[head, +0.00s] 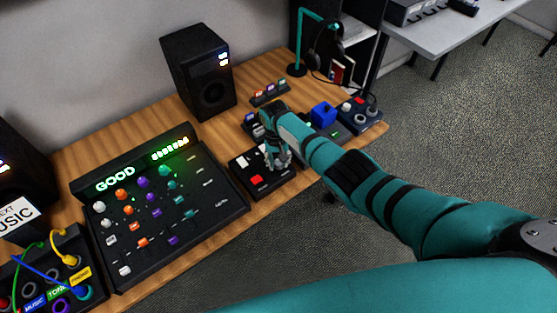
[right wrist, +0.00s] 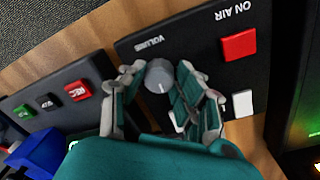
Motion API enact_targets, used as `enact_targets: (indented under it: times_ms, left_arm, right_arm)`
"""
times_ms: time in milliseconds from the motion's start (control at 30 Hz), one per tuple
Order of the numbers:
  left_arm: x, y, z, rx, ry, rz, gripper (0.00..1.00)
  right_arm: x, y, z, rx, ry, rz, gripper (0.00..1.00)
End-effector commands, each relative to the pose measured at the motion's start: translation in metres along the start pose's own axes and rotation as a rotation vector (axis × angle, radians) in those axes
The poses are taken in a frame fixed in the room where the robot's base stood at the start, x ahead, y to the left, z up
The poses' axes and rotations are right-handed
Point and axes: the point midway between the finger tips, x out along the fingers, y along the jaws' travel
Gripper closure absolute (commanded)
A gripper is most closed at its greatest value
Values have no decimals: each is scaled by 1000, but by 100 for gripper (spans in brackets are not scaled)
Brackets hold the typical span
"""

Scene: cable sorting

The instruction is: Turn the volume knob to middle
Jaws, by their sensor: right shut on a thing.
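The grey volume knob (right wrist: 159,76) sits on a black control box beside the printed word VOLUME, in the right wrist view. My right gripper (right wrist: 160,82) has its fingers on both sides of the knob and is shut on it. In the head view the right gripper (head: 279,163) reaches down onto the same black box (head: 262,189) and hides the knob. A pale mark shows on the knob's face; its exact setting is hard to read. My left gripper is not in view.
The box also carries a red ON AIR button (right wrist: 239,45) and a white switch (right wrist: 243,103). A box with a red REC button (right wrist: 77,91) stands beside it. A large mixer (head: 150,215) showing GOOD is left, with a speaker (head: 200,75) behind.

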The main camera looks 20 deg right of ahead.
Motion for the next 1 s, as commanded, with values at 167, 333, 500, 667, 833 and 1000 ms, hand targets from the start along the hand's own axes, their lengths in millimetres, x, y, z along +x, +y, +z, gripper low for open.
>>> enact_targets:
  times_ms: [167,333,500,667,833,1000]
  left_arm:
    - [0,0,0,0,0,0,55]
    - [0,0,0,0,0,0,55]
    - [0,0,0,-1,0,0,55]
    - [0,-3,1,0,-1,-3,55]
    - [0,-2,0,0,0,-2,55]
    - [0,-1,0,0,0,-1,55]
  right_arm:
    - [-2,0,-2,-1,5,-1,100]
    - [-2,0,-2,-1,5,-1,54]
    - [-1,0,-1,-1,3,-1,46]
    - [-1,0,-1,-1,2,-1,46]
    - [-11,0,-1,-2,4,-2,46]
    - [-41,-1,-2,-2,6,-3,46]
